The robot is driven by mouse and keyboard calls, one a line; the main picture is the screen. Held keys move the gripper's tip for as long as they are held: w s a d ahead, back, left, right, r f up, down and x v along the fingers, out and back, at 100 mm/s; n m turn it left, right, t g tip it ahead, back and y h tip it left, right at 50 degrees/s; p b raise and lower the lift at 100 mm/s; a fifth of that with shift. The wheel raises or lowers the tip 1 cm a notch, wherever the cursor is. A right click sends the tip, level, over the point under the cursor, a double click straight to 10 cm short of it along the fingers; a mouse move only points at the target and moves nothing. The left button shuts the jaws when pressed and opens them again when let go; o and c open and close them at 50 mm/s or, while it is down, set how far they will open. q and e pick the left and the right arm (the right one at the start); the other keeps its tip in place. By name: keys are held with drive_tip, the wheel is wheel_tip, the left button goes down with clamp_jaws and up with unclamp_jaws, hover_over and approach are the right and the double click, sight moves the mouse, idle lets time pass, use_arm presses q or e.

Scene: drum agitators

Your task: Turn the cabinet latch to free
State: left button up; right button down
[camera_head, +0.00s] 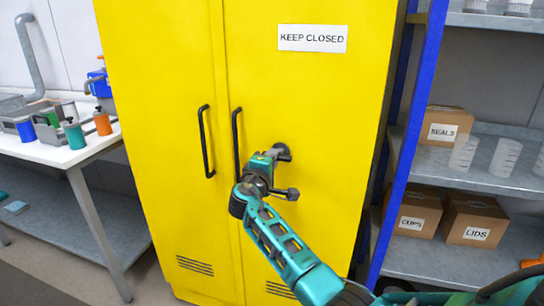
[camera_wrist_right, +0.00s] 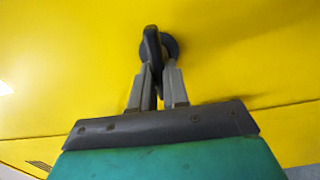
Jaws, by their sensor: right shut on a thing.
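The tall yellow cabinet (camera_head: 300,110) is shut, with a "KEEP CLOSED" label on its right door. The dark latch (camera_head: 283,149) is on the right door, to the right of the two black bar handles. In the right wrist view the latch (camera_wrist_right: 152,45) has a round base on the door and a lever in front of it. My right gripper (camera_head: 275,154) is at the latch, and in the wrist view its fingers (camera_wrist_right: 158,82) are shut on the lever. The fingers hide part of the lever. My left gripper is not in view.
A white table (camera_head: 95,148) with bottles and a grey tray stands left of the cabinet. A shelf with a blue upright (camera_head: 408,150) stands close on the right, holding cardboard boxes (camera_head: 445,125) and clear cups. The black door handles (camera_head: 205,140) stick out left of my gripper.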

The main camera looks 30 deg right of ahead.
drive_tip(key=shift+n, duration=0.3)
drive_tip(key=c, duration=1.1)
unclamp_jaws()
drive_tip(key=v, duration=1.3)
drive_tip(key=shift+d, duration=0.1)
